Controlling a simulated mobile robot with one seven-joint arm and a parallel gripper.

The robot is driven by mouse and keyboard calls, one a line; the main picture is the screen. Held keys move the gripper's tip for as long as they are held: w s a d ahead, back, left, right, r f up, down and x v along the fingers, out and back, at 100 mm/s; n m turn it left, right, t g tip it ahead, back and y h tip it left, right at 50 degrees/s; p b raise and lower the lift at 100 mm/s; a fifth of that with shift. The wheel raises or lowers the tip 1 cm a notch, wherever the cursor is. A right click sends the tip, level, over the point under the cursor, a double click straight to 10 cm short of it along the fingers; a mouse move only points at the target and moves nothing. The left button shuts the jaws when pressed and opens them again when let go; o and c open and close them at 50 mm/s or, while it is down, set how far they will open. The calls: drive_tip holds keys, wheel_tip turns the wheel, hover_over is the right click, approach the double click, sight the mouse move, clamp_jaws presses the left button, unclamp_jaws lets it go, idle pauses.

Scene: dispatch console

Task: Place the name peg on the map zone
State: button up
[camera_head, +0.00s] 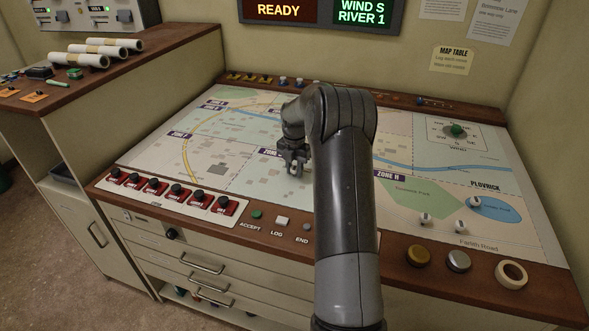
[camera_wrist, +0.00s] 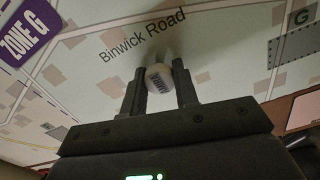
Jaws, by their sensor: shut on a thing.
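My gripper (camera_head: 292,168) is over the middle of the map table (camera_head: 240,178), close to its front edge. In the wrist view my gripper (camera_wrist: 160,88) is shut on the name peg (camera_wrist: 158,75), a small pale peg with a dark label. The label is too small to read. Behind the peg lies the printed map, with "Binwick Road" just beyond it and the purple "Zone G" label (camera_wrist: 27,32) at upper left. I cannot tell whether the peg touches the map. The Zone H label (camera_head: 390,176) is to the right of my arm in the head view.
Several red-based black knobs (camera_head: 175,192) line the front left edge. A round wind dial (camera_head: 457,130) is at the back right. Rolled papers (camera_head: 108,52) lie on the left cabinet.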

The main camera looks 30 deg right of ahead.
sight(294, 168)
drive_tip(key=shift+f, duration=0.1)
drive_tip(key=o, duration=0.9)
drive_tip(key=shift+o, duration=0.2)
wheel_tip(294, 168, up, 12)
drive_tip(key=s+a+r+m+t, duration=0.1)
drive_tip(key=s+a+r+m, duration=0.45)
drive_tip(key=a+r, duration=0.3)
drive_tip(key=s+a+r+m+t, duration=0.1)
drive_tip(key=s+a+r+m, duration=0.1)
drive_tip(key=s+a+m, duration=0.35)
drive_tip(key=s+a+r+m+t+h, duration=0.1)
drive_tip(key=s+a+r+m, duration=0.1)
drive_tip(key=s, duration=0.7)
drive_tip(key=s+a+r+m+t, duration=0.1)
drive_tip(key=s+a+r+m, duration=0.25)
drive_tip(key=s, duration=0.35)
drive_tip(key=s+a+f+m, duration=0.2)
drive_tip(key=s+m, duration=0.2)
drive_tip(key=s, duration=0.2)
drive_tip(key=s+a+f+m+t+y, duration=0.1)
drive_tip(key=s+a+f+m, duration=0.1)
drive_tip(key=s, duration=0.4)
drive_tip(key=shift+f+m+t, duration=0.3)
drive_tip(key=shift+f+m, duration=0.45)
drive_tip(key=shift+m, duration=0.2)
